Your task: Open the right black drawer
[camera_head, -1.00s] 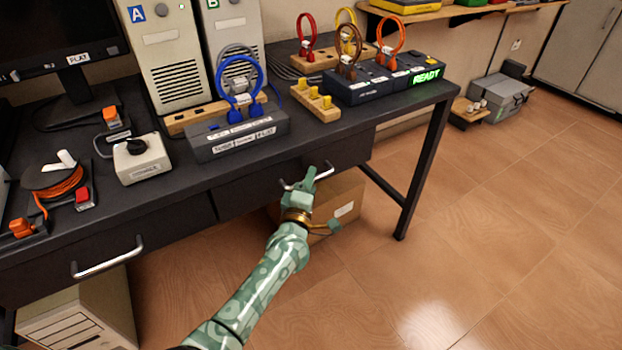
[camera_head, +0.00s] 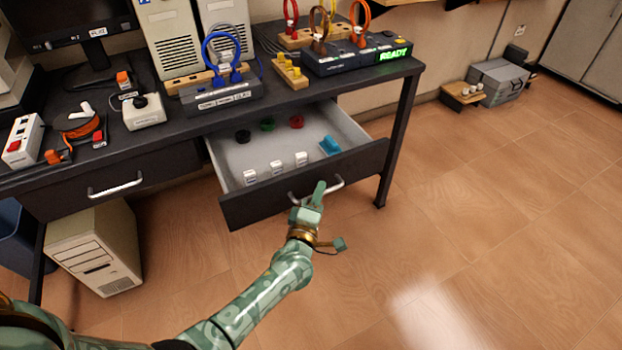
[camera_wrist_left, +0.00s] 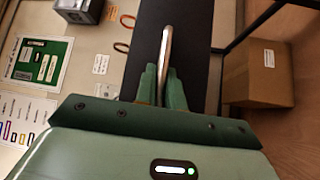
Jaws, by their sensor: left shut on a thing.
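The right black drawer (camera_head: 262,207) under the desk is pulled well out, and its light grey inside (camera_head: 250,150) shows in the head view. My left gripper (camera_head: 312,200) is at the front of this drawer, shut on its silver bar handle (camera_head: 335,187). In the left wrist view the handle (camera_wrist_left: 166,45) stands between the two green fingers (camera_wrist_left: 162,85), against the black drawer front (camera_wrist_left: 190,65). The drawer holds several white blocks (camera_head: 276,167), dark, green and red round items (camera_head: 296,121), and a blue piece (camera_head: 330,146). My right gripper is not in view.
The left black drawer, with its handle (camera_head: 115,187), is shut. A computer tower (camera_head: 98,245) stands below it. The desk top (camera_head: 185,128) carries plugs, cables and boxes. A cardboard box (camera_wrist_left: 265,72) shows in the wrist view. The floor (camera_head: 480,230) to the right is clear.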

